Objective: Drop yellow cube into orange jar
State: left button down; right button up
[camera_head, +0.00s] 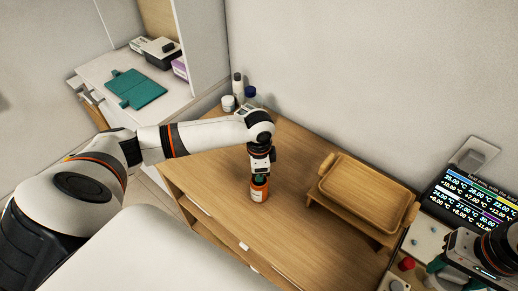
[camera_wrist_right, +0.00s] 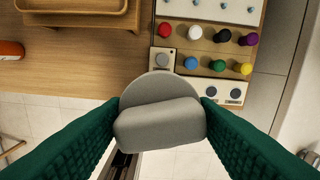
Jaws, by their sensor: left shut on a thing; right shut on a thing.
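The orange jar (camera_head: 259,192) stands upright on the wooden table. It has a pale label. My left gripper (camera_head: 260,178) comes down over it from above and is shut at its top; the jar's mouth is hidden. An orange piece at the left edge of the right wrist view (camera_wrist_right: 10,50) looks like the same jar. My right gripper (camera_wrist_right: 161,108) is shut on a grey rounded object (camera_wrist_right: 160,125) with a disc-like part. In the head view my right gripper (camera_head: 440,268) is partly cut off at the lower right. I cannot see the yellow cube.
A wooden tray (camera_head: 352,183) on a stand is right of the jar. A panel with coloured knobs (camera_wrist_right: 207,50) lies near my right gripper. A lit display (camera_head: 478,200) is at the right. Bottles (camera_head: 238,88) stand at the table's back left corner. The table front is mostly clear.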

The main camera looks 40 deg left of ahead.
pick_arm(q)
jog(key=c, duration=1.2)
grip_release()
jog(key=shift+o, duration=0.2)
jog(key=shift+r, duration=0.1)
pick_arm(e)
jog(key=shift+r, duration=0.1)
pick_arm(q)
notch_tip(320, 180, up, 7)
jog(key=p, duration=0.8)
jog(key=shift+p, duration=0.35)
pick_arm(e)
notch_tip(320, 180, up, 8)
jog(key=shift+r, duration=0.25)
jog(key=shift+f, duration=0.15)
